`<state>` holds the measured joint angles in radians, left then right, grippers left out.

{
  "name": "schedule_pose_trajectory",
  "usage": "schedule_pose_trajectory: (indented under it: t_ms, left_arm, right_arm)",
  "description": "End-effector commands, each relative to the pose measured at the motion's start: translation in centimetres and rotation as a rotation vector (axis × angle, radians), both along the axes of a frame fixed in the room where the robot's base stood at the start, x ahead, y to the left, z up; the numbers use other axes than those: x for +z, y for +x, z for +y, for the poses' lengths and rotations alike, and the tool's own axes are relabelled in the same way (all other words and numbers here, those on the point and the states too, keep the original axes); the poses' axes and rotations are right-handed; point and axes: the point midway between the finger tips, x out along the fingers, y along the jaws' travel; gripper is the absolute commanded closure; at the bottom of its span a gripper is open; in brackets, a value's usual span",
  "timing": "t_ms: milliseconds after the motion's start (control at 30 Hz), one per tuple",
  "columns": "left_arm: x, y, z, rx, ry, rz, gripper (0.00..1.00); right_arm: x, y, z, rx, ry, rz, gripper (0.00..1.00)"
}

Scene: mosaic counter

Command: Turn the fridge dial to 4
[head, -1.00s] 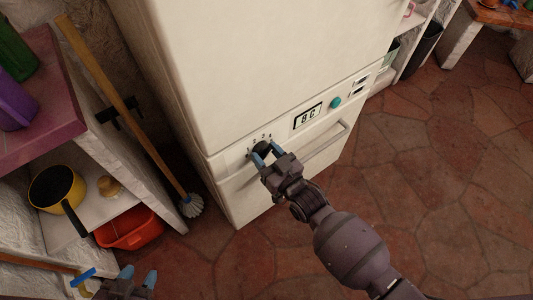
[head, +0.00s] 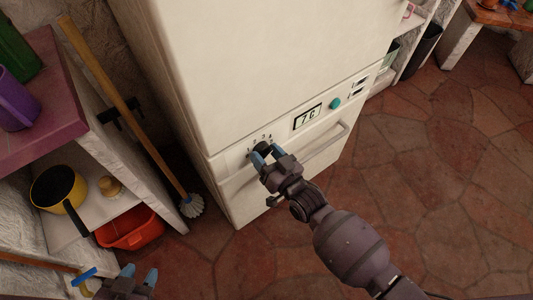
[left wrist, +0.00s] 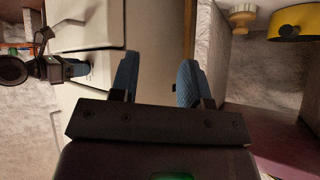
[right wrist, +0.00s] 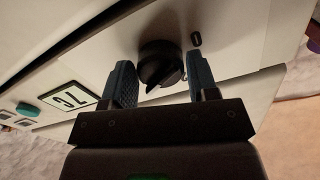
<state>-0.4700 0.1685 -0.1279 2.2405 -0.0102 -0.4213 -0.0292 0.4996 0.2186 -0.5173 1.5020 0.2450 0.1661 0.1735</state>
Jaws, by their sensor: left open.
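The black fridge dial (head: 262,147) is on the lower front of the cream fridge (head: 270,75), with small numbers above it. My right gripper (head: 266,154) has its two blue fingers on either side of the dial. In the right wrist view the dial (right wrist: 160,62) sits between the fingers, its pointer partly visible. The display (head: 307,117) beside the dial reads 7 C. It also shows in the right wrist view (right wrist: 68,99). Which number the dial points at is too small to tell. My left gripper (head: 140,276) is open and empty at the lower left.
A fridge handle (head: 326,140) and a teal button (head: 335,103) are right of the dial. On the left stand a shelf with a yellow pan (head: 57,187), a red bin (head: 130,228) and a leaning broom (head: 130,110). The tiled floor at right is clear.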

Motion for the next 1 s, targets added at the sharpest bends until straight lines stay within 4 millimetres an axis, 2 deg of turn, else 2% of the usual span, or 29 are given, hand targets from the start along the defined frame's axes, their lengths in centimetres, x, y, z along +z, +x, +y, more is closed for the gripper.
schedule_pose_trajectory:
  t_ms: [33,100,133,367,533,800,1000]
  left_arm:
    - [0.0,0.0,0.0,0.000,0.000,0.000,0.57]
    - [0.0,0.0,0.0,0.000,0.000,0.000,0.57]
    - [0.0,0.0,0.0,0.000,0.000,0.000,0.57]
    - [0.0,0.0,0.0,0.000,0.000,0.001,0.57]
    - [0.3,-0.1,0.0,0.003,-0.001,-0.002,0.57]
    - [0.7,-0.3,0.3,0.019,-0.012,0.002,0.57]
    - [0.2,-0.7,0.4,0.030,-0.020,0.021,0.57]
  right_arm:
    - [0.0,0.0,0.0,0.000,-0.001,0.001,0.38]
    - [0.0,0.0,0.0,0.000,0.000,0.000,0.27]
    - [0.0,0.0,0.0,0.000,0.000,0.000,0.26]
    - [0.0,0.0,0.0,0.000,0.000,0.000,0.26]
    - [0.1,-0.8,-0.6,0.000,-0.002,-0.001,0.26]
    - [0.3,-4.4,-3.3,-0.001,-0.002,-0.004,0.26]
    - [0.2,-7.1,-5.2,0.000,-0.002,-0.002,0.26]
